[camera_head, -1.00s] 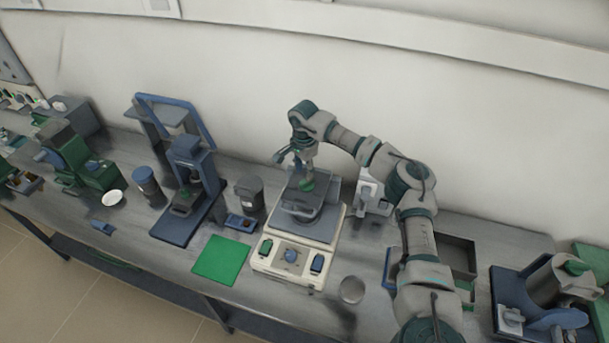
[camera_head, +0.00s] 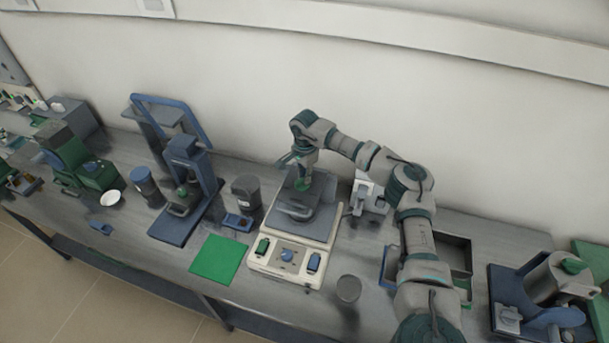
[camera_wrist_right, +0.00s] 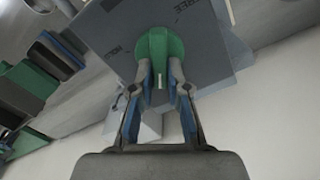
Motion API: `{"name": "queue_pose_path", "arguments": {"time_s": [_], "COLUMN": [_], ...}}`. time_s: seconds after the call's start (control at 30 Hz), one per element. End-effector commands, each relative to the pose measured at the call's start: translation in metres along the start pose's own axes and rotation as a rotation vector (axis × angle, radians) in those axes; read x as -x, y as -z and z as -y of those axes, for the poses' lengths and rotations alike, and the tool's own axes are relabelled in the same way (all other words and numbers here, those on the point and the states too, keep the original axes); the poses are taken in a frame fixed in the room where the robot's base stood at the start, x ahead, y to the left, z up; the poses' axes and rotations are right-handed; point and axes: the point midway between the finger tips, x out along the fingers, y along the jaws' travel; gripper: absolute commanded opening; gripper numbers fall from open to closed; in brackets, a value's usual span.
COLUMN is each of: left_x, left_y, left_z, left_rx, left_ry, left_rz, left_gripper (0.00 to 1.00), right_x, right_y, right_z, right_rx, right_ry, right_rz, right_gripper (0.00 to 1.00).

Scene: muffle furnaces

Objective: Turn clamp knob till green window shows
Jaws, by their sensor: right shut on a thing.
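The green clamp knob (camera_wrist_right: 160,58) sits on top of a grey clamp plate (camera_wrist_right: 205,30), and the knob also shows in the head view (camera_head: 303,184). My right gripper (camera_wrist_right: 160,70) is shut on the knob, with one finger on each side of it; in the head view the gripper (camera_head: 304,176) points down at the knob from above. The knob stands over a white machine (camera_head: 288,268) with a blue dial (camera_head: 287,256) on its front panel. I cannot make out a green window. My left gripper is not in view.
A grey canister (camera_head: 246,190) and a blue press (camera_head: 187,175) stand left of the white machine. A green mat (camera_head: 219,259) lies in front of them. A small grey cup (camera_head: 348,289) stands at the machine's right front. An open tray (camera_head: 453,250) lies farther right.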

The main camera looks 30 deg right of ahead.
Motion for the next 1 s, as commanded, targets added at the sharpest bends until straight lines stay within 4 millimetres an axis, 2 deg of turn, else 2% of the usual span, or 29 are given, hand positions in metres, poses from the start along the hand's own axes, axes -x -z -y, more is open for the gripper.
{"name": "queue_pose_path", "arguments": {"time_s": [0.13,0.33,0.47,0.7,1.0], "left_x": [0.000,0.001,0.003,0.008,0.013], "left_y": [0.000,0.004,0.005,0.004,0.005], "left_z": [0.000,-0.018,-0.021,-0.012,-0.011], "left_rx": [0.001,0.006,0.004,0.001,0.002], "left_ry": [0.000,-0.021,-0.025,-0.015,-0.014], "left_rz": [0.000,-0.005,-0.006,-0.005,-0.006], "left_gripper": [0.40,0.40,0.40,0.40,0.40], "right_x": [0.001,0.000,0.000,0.001,0.001], "right_y": [-0.002,0.001,0.002,0.002,0.001], "right_z": [0.002,0.002,0.000,-0.003,-0.008], "right_rx": [0.003,-0.035,-0.095,-0.281,-0.568], "right_ry": [0.008,0.005,0.005,0.005,0.005], "right_rz": [0.009,0.003,0.001,0.002,0.000], "right_gripper": [0.00,0.00,0.00,0.00,0.00]}}
